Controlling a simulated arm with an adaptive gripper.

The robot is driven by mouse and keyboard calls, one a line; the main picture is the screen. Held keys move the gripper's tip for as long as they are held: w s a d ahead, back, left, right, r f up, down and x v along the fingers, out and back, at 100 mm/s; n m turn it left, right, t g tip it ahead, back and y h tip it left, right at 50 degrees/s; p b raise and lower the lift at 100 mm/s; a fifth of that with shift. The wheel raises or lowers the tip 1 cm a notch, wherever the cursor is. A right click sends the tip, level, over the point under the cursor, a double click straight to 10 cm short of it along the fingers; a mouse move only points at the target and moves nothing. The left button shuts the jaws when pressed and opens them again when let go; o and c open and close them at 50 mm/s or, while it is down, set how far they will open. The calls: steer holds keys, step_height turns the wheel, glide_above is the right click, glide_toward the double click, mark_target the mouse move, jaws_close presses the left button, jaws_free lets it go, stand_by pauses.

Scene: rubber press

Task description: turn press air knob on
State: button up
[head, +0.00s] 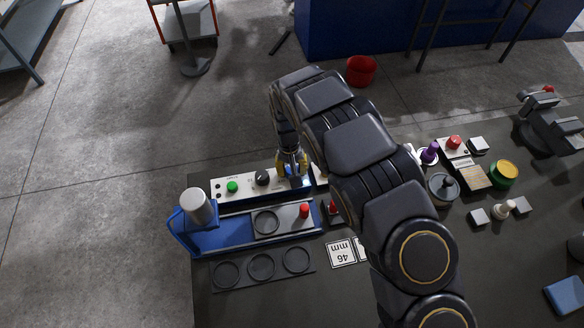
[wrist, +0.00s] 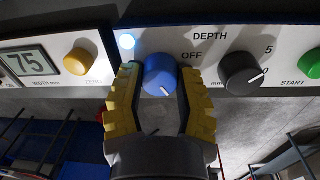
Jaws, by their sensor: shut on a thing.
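A blue knob (wrist: 160,75) with a white pointer mark is on the white control panel (wrist: 205,38). The mark points to the lower right in the wrist view. The word OFF is printed to the knob's upper right. A small round light (wrist: 127,41) at the knob's upper left glows bluish white. My gripper (wrist: 160,78) is shut on the blue knob, one yellow-padded finger on each side. In the head view, my gripper (head: 292,166) is at the right part of the panel (head: 217,189) and mostly hides the knob there.
A black depth knob (wrist: 240,73) is close to the right finger, with a green start button (wrist: 311,63) beyond. A yellow zero knob (wrist: 79,61) and a display reading 75 (wrist: 27,62) are to the left. The blue press (head: 208,240) stands in front of the panel.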

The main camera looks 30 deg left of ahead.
mark_target(289, 170)
steer(key=shift+s+f, duration=0.15)
steer(key=shift+s, duration=0.05)
steer(key=o, duration=1.1)
steer(key=shift+w, duration=0.1)
steer(key=shift+w+r, duration=0.1)
steer(key=shift+r, duration=0.6)
steer(key=r, duration=1)
steer(key=shift+s+a+r, duration=0.3)
steer(key=shift+r, duration=0.05)
